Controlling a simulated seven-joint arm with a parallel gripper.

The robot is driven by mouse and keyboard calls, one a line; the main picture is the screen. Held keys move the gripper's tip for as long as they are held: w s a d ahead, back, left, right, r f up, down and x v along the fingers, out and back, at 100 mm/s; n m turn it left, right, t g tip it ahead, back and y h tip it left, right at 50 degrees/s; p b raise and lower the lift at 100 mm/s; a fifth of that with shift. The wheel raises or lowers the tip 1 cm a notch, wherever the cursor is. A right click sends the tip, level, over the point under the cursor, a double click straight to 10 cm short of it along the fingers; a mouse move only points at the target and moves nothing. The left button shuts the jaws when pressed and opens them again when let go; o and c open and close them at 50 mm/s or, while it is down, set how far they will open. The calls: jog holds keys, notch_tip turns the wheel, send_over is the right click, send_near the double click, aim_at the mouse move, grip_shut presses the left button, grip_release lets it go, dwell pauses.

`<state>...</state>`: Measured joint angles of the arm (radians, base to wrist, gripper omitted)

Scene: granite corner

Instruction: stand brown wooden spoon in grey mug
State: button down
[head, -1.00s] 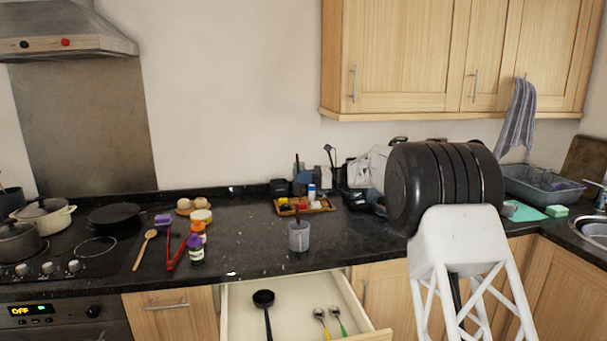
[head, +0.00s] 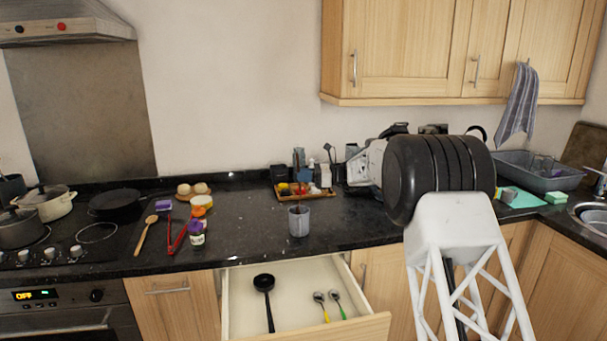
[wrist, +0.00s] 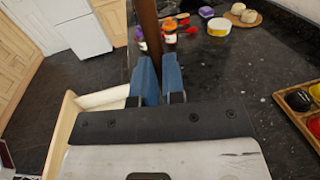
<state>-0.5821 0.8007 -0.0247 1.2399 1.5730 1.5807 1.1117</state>
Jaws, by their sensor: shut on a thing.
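The grey mug (head: 299,222) stands upright on the dark counter, above the open drawer, in the head view. A small brown shape shows at its mouth; I cannot tell whether it is part of the spoon. In the wrist view, my gripper (wrist: 158,88) has its blue fingers shut on the brown wooden spoon (wrist: 149,35), whose dark shaft runs up out of the picture. The spoon's far ends are hidden or out of frame. The mug does not show in the wrist view.
A wooden tray (head: 320,195) with small items stands behind the mug. A paler wooden spoon (head: 147,233), red tongs (head: 179,238) and jars (head: 198,232) lie or stand to the left. The open drawer (head: 295,285) holds a ladle and two spoons.

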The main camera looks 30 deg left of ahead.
jog(key=shift+f, duration=0.1)
dwell(0.3)
jog(key=c, duration=1.1)
grip_release()
jog(key=shift+w+d, duration=0.1)
jog(key=v, duration=0.7)
jog(key=shift+w+d, duration=0.1)
jog(key=shift+d, duration=0.15)
